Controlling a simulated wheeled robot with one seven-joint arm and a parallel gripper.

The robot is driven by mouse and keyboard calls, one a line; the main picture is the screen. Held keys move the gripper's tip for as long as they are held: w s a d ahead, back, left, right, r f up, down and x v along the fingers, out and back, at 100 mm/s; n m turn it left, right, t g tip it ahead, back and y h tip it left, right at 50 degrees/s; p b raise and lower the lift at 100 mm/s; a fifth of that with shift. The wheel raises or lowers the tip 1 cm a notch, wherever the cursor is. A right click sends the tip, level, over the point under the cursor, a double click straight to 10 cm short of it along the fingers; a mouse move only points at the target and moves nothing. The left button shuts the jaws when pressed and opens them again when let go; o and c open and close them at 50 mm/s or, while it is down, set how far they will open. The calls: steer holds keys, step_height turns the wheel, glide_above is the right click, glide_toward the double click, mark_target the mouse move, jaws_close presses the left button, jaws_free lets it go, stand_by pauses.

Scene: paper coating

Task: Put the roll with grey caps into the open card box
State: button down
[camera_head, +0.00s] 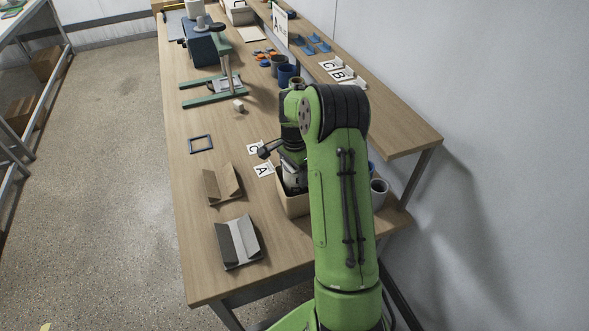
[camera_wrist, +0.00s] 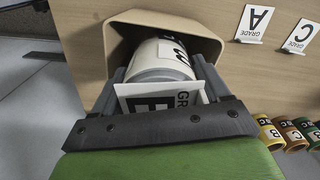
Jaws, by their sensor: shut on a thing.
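A white roll (camera_wrist: 172,50) with dark print and a grey cap at its near end lies between the fingers of my gripper (camera_wrist: 163,78) in the wrist view. My gripper is shut on it. A tan, open-topped box (camera_wrist: 175,17) surrounds the roll's far end; I cannot tell whether the roll touches its bottom. In the head view my gripper (camera_head: 293,180) is over the tan box (camera_head: 292,206), mostly hidden by my arm. The far cap is hidden.
A brown cradle (camera_head: 222,185) and a grey cradle (camera_head: 238,242) stand further left. A grey cup (camera_head: 379,192) stands to the right.

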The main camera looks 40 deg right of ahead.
steer(key=shift+f+b, duration=0.4)
steer(key=shift+f, duration=0.4)
steer(key=shift+r, duration=0.1)
jaws_free()
steer(key=shift+r, duration=0.1)
steer(key=shift+r+p, duration=3.7)
steer(key=shift+r, duration=1.3)
steer(key=shift+f, duration=0.1)
